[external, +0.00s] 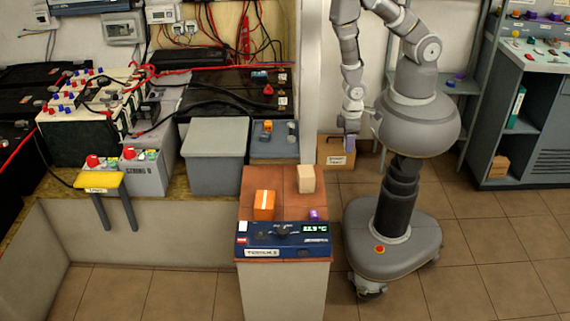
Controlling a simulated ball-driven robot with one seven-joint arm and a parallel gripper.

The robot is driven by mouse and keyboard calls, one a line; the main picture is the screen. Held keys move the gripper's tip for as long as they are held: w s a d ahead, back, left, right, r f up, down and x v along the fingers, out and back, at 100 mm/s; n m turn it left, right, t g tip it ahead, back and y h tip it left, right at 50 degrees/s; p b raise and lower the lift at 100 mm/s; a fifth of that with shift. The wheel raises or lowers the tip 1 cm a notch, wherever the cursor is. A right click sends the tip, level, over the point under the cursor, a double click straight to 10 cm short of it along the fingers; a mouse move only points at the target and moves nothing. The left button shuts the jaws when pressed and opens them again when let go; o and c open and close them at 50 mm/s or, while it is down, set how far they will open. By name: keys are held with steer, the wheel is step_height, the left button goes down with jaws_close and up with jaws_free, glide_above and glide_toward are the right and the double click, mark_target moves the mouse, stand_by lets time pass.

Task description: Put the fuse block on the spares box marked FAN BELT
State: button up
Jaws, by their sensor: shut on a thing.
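My gripper (350,135) points down at the end of my arm, left of my body. It is shut on a small lavender block (349,143), which I take for the fuse block; the fingers partly hide it. A brown cardboard box (328,150) with a white label stands just behind and below the gripper, near the wall. The label is too small to read, so I cannot tell if it says FAN BELT. The block overlaps the box's right part in the picture; I cannot tell whether they touch.
A cabinet (284,275) with a brown top, left of my base, carries an orange box (264,205), a beige block (305,179), a purple piece (314,214) and a blue meter (282,240). A white post (311,80) rises left of my arm. The tiled floor at right is clear.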

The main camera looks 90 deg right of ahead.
steer(key=b, duration=0.5)
glide_above(306, 170)
steer(key=shift+a+f, duration=0.2)
steer(key=shift+f, duration=0.6)
step_height(306, 170, down, 4)
steer(key=shift+r+b, duration=0.15)
steer(key=shift+b, duration=0.65)
steer(key=shift+r, duration=0.15)
steer(key=o, duration=1.1)
step_height(306, 170, up, 12)
steer(key=p, duration=0.4)
steer(key=shift+p, duration=0.4)
